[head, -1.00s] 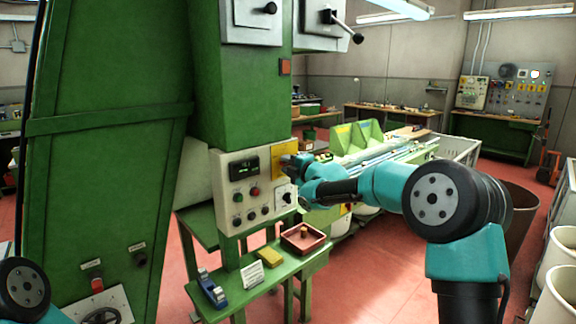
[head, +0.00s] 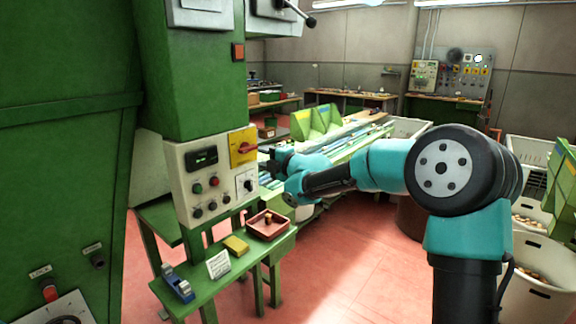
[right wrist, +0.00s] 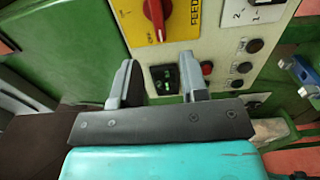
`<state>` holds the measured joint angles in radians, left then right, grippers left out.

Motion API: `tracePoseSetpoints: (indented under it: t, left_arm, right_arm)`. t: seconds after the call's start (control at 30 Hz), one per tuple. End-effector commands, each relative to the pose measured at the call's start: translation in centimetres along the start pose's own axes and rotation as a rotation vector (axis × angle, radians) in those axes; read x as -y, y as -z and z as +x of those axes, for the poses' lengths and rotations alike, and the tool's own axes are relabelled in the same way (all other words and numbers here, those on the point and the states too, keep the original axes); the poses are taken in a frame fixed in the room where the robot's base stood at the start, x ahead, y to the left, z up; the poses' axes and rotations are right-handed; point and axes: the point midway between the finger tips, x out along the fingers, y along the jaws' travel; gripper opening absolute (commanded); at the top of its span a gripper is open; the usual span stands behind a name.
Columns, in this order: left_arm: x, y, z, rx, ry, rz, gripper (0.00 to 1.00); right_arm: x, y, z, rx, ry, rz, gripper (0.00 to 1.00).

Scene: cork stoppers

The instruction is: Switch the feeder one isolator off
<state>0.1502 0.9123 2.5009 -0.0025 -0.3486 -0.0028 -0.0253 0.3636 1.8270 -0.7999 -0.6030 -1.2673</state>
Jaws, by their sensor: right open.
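The isolator is a yellow plate (head: 236,158) with a red rotary handle (head: 246,147), at the upper right of the cream control panel (head: 185,160). In the right wrist view, the yellow plate (right wrist: 182,30) and red handle (right wrist: 155,12) are cut by the top edge, with part of a "FEED" label showing. My right gripper (head: 269,157) is just right of the panel in the head view. In the right wrist view its two fingers (right wrist: 160,75) are apart and empty, below the red handle in the picture. My left gripper is not in view.
The panel also carries a black display (head: 202,158), several buttons and a white-plated selector (head: 246,182). A green bench below holds a red tray (head: 267,232), a yellow block (head: 236,245), a white card (head: 218,264) and a blue tool (head: 178,284).

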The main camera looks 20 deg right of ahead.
Motion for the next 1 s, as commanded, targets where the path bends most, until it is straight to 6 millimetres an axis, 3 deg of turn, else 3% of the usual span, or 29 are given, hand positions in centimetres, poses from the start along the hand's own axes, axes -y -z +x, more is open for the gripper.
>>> tracePoseSetpoints:
  t: [0.2, 0.43, 0.6, 1.0]
  left_arm:
    - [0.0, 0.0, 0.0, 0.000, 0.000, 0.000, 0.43]
    - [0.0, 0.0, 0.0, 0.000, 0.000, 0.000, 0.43]
    - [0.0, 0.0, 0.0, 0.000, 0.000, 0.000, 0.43]
    - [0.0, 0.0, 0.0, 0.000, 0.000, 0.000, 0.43]
  right_arm:
    - [-0.1, -0.1, -4.4, 0.002, 0.000, -0.001, 0.40]
    - [0.0, 0.0, -7.9, 0.001, 0.001, 0.000, 0.40]
    - [0.0, 0.0, -8.9, 0.000, 0.001, 0.000, 0.40]
    - [0.0, 0.0, -8.9, 0.000, 0.001, 0.000, 0.40]
